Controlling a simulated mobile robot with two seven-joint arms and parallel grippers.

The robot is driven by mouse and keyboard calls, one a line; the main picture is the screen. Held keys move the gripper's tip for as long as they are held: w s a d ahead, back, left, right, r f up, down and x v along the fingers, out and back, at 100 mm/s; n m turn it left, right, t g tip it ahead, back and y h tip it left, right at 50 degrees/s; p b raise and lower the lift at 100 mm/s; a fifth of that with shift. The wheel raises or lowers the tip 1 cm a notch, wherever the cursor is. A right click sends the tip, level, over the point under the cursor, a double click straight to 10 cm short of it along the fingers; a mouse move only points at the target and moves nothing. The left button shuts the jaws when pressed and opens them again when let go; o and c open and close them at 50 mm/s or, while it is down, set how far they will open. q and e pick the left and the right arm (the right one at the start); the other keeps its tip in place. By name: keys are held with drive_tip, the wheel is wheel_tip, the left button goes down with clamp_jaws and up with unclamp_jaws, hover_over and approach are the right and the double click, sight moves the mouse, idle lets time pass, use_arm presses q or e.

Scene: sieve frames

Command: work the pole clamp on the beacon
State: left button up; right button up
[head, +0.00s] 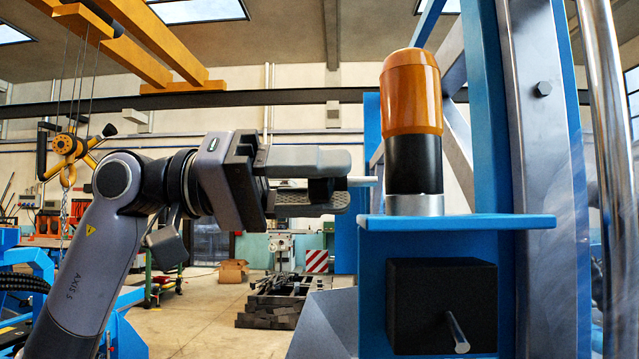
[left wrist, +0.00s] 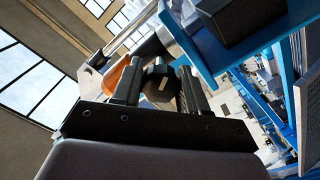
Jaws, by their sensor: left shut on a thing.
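The beacon (head: 411,118) has an orange dome on a black body and a silver foot. It stands upright on a blue shelf (head: 460,221). A pale rod (head: 363,180) juts left from beside the black body toward my left gripper. My left gripper (head: 338,183) is left of the beacon, its jaws shut on a dark knob that seems to sit on the rod's end, apparently the clamp's handle. In the left wrist view the dark knob (left wrist: 158,84) sits between the fingers, with the orange dome (left wrist: 120,76) beyond. The rod's join to the beacon is unclear. My right gripper is out of view.
A blue and grey post (head: 545,150) rises close to the right of the beacon, and a shiny pipe (head: 607,160) stands farther right. Open space lies left of the shelf.

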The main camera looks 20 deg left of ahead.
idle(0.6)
use_arm(q)
drive_tip(key=o, duration=1.1)
drive_tip(key=shift+c, duration=0.2)
drive_tip(key=v, duration=0.7)
drive_tip(key=shift+b, duration=0.35)
drive_tip(key=shift+a, duration=0.1)
